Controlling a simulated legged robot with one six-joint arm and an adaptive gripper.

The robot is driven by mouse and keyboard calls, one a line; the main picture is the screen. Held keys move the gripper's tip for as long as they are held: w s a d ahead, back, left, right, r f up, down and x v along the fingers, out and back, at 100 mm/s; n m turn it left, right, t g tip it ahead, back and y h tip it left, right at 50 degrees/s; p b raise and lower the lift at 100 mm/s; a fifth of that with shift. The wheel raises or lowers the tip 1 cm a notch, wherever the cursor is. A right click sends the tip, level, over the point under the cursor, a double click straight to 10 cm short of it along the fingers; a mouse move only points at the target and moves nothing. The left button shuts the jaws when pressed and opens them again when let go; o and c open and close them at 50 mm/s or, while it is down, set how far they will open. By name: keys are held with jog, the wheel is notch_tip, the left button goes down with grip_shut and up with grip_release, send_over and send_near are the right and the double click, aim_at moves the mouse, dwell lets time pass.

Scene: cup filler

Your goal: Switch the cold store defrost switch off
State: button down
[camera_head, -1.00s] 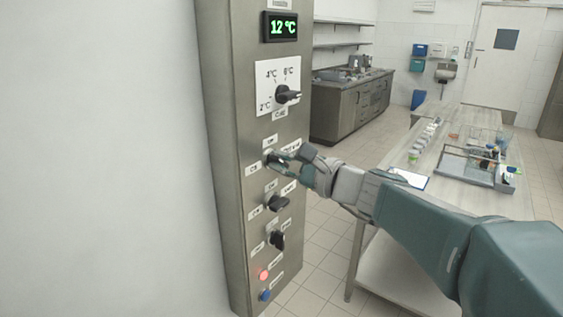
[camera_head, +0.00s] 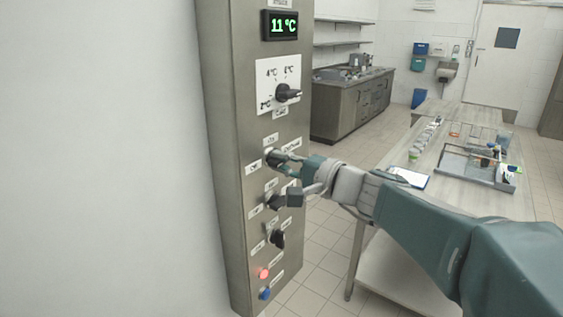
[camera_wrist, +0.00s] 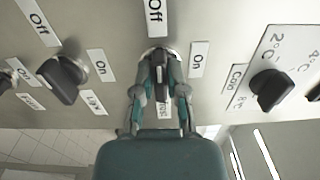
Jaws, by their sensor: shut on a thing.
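The steel control panel (camera_head: 232,190) stands at left in the head view, with several dark knobs in a column. My gripper (camera_head: 287,166) is at the upper small switch knob (camera_head: 270,156), below the temperature dial. In the wrist view, my gripper (camera_wrist: 161,75) has its fingers closed on both sides of this knob (camera_wrist: 161,82), with its bar lying along the line between the fingers. An "Off" label (camera_wrist: 156,17) is at the knob's top and an "On" label (camera_wrist: 198,60) at its right. The name label below it is partly hidden by the fingers.
The temperature dial (camera_head: 287,93) is above, under a display (camera_head: 280,25) reading 11 °C. Another knob (camera_head: 275,201) is close below my gripper. A lower knob (camera_head: 277,239), a red button (camera_head: 263,273) and a blue button (camera_head: 264,294) follow. A table (camera_head: 437,200) stands right.

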jog(key=shift+f, duration=0.3)
jog(key=c, duration=0.7)
grip_release()
jog(key=shift+r, duration=0.1)
jog(key=v, duration=1.2)
jog(key=shift+s+a, duration=0.1)
